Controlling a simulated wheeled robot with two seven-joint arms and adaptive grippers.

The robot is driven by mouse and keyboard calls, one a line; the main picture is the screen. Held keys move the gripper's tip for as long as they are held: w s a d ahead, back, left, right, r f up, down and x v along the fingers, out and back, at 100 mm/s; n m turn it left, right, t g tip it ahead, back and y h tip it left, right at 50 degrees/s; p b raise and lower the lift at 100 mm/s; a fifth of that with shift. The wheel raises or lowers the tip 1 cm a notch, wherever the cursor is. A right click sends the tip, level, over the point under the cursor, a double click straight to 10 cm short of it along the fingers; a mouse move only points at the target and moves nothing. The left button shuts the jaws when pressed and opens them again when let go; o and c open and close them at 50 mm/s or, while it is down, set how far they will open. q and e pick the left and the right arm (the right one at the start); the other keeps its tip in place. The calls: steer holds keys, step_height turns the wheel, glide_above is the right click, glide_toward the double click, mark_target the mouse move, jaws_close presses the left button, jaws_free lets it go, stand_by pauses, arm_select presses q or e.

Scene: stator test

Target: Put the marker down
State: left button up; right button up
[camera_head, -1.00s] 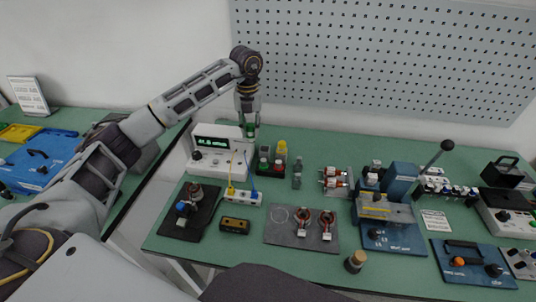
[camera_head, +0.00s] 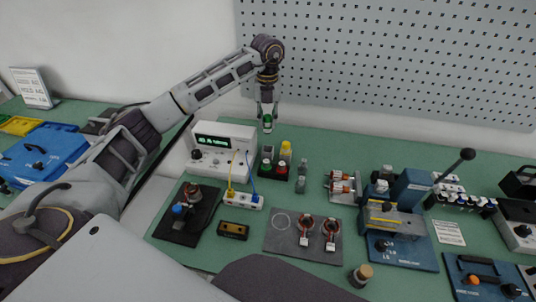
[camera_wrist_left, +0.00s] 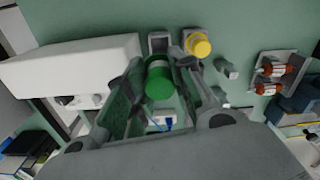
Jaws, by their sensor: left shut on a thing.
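My left gripper (camera_head: 268,121) is shut on a green marker (camera_head: 268,124), held upright above the bench behind the marker rack (camera_head: 275,176). In the left wrist view the marker's round green end (camera_wrist_left: 159,84) shows between the two fingers (camera_wrist_left: 155,98). A yellow-topped marker (camera_head: 286,147) stands in the rack; its top also shows in the wrist view (camera_wrist_left: 199,45). Beside it is a grey square socket (camera_wrist_left: 159,42) that looks empty. My right gripper is not in view.
A white meter (camera_head: 223,150) with a lit display stands left of the rack. A small grey upright piece (camera_head: 301,178) stands to its right. A white socket block (camera_head: 241,199) with yellow and blue plugs is in front. A pegboard (camera_head: 390,60) is behind.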

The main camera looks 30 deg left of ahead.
mark_target(268, 133)
arm_select(q)
steer(key=shift+f, duration=3.1)
steer(key=shift+f, duration=0.1)
steer(key=shift+f, duration=1.8)
steer(key=shift+f, duration=0.25)
